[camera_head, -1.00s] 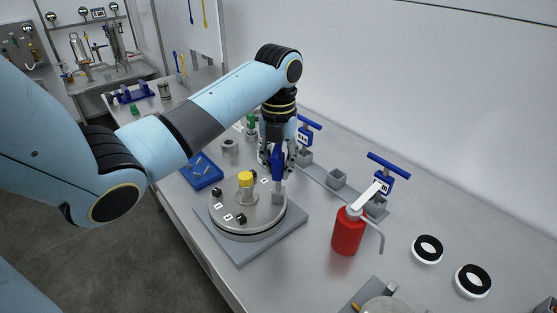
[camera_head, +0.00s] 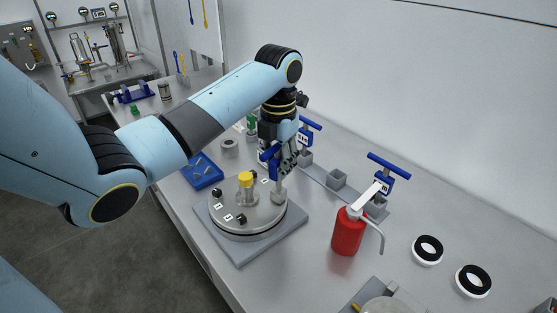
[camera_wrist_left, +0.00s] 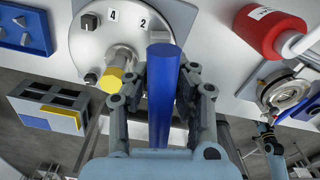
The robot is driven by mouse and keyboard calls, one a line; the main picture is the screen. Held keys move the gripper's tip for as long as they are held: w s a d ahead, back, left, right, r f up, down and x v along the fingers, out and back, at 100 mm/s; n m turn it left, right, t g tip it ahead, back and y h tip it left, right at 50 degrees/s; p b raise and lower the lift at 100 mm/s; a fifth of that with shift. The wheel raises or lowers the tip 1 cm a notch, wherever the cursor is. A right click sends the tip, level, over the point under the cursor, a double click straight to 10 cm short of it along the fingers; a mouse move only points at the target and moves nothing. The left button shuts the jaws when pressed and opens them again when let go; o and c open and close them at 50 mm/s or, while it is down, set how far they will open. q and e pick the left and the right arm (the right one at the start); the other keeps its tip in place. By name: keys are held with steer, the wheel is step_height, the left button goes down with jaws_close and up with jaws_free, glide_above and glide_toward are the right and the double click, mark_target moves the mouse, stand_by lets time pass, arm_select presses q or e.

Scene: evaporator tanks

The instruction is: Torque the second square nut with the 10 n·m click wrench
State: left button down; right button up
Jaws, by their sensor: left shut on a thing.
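My left gripper (camera_head: 283,158) is shut on the blue crossbar handle of a torque wrench (camera_head: 270,152). In the left wrist view the handle (camera_wrist_left: 163,85) lies between the fingers. The wrench's grey socket end (camera_head: 278,196) stands on the right part of a round metal lid (camera_head: 236,206). The nut under it is hidden. The lid carries dark nuts or knobs (camera_head: 241,218), small number labels and a yellow-capped centre post (camera_head: 245,179). In the left wrist view the labels 4 (camera_wrist_left: 112,15) and 2 (camera_wrist_left: 143,22) show. My right gripper is not in view.
Two other blue T-handle wrenches (camera_head: 388,166) (camera_head: 308,123) stand in a rack, with an empty grey holder (camera_head: 336,180) between them. A red bottle (camera_head: 348,232) stands right of the lid. A blue tray (camera_head: 202,172) lies left. Two black-and-white rings (camera_head: 427,249) lie right.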

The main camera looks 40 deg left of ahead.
mark_target(278, 143)
arm_select(q)
steer(key=shift+n, duration=0.4)
steer(key=shift+r, duration=3.55)
